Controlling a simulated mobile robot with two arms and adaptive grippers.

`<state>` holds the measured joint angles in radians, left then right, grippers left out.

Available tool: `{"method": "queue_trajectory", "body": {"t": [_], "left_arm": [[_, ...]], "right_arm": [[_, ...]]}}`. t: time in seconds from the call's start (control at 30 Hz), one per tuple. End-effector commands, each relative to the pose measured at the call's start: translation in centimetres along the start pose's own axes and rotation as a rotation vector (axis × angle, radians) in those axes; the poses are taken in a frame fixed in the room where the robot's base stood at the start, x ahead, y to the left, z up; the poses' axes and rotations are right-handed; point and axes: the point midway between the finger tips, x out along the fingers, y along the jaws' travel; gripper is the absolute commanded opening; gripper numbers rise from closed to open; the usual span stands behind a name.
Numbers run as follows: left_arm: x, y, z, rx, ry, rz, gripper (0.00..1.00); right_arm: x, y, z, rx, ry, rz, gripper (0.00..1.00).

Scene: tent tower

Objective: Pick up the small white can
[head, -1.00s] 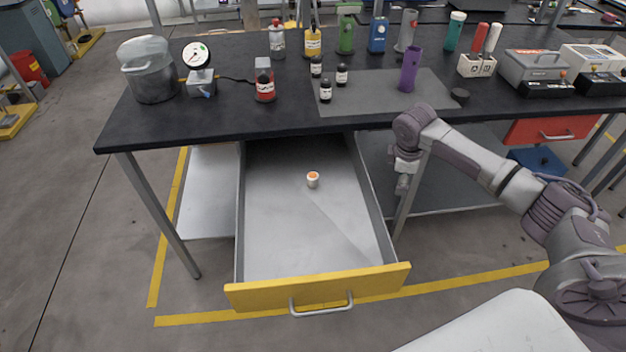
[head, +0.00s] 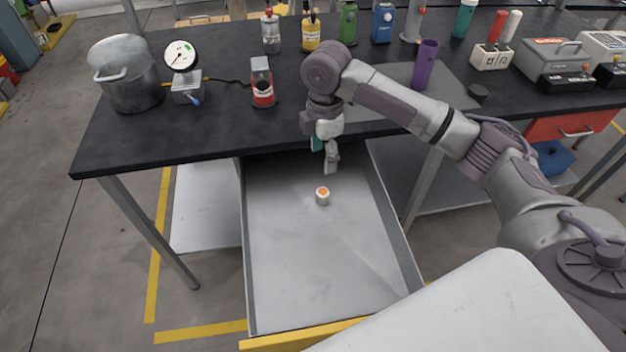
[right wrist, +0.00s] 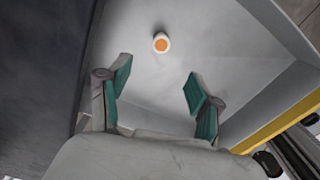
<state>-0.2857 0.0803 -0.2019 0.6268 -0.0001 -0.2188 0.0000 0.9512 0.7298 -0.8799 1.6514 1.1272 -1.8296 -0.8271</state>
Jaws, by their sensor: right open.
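The small white can (head: 322,196) with an orange top stands upright in the open drawer (head: 290,285). It also shows in the right wrist view (right wrist: 161,43), beyond the fingertips and a little left of the middle between them. My right gripper (head: 325,160) hangs above the back part of the drawer, just behind and above the can. In the right wrist view its two green-padded fingers (right wrist: 158,88) are spread apart with nothing between them. The can is apart from the fingers. My left gripper does not show.
The black tabletop (head: 215,130) overhangs the back of the drawer, close to my right gripper. The drawer floor around the can is clear.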

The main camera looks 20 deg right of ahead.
Motion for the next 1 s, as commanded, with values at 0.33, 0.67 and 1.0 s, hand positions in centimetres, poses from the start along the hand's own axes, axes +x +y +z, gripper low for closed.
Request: {"method": "queue_trajectory", "body": {"t": [0.33,0.67,1.0], "left_arm": [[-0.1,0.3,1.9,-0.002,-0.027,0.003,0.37],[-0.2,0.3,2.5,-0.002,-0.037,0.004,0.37],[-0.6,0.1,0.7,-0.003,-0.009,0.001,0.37]], "right_arm": [[5.4,-0.1,-0.1,0.000,0.002,-0.005,0.64],[8.9,-0.1,-0.2,-0.001,0.001,-0.001,0.64],[13.3,-0.6,0.0,-0.001,0.002,-0.001,0.64]]}}
